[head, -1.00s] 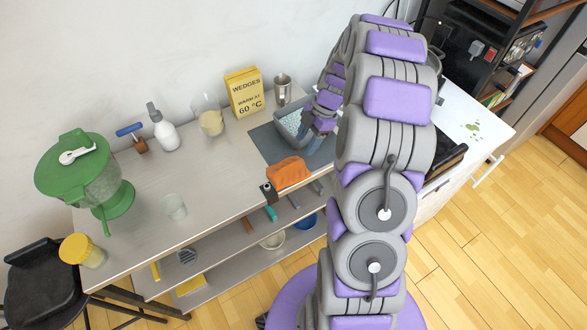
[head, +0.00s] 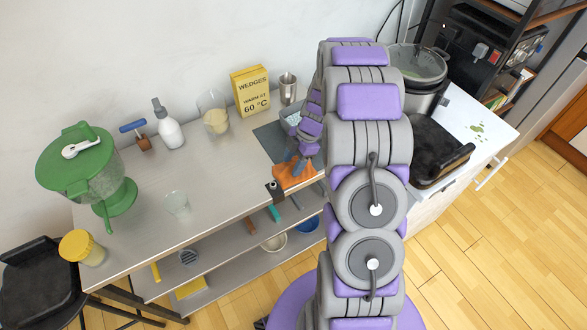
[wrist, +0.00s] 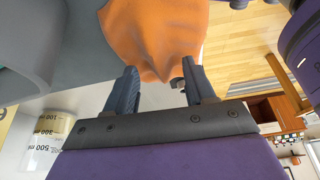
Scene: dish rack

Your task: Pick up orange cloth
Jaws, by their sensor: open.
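The orange cloth (head: 292,176) lies at the front edge of the counter, next to the dark grey mat (head: 270,140). My gripper (head: 299,166) is at the cloth in the head view, and my arm hides part of the cloth. In the wrist view the cloth (wrist: 155,40) fills the upper middle, with its bunched lower edge between the fingers. My gripper (wrist: 163,82) is open, with one finger on either side of that edge. I cannot tell whether the fingers touch the cloth.
A grey rack (head: 291,119) stands on the mat, mostly hidden by my arm. A yellow box (head: 251,91), a metal cup (head: 288,88) and a measuring jug (head: 214,115) stand behind. A small black item (head: 274,191) is at the counter edge.

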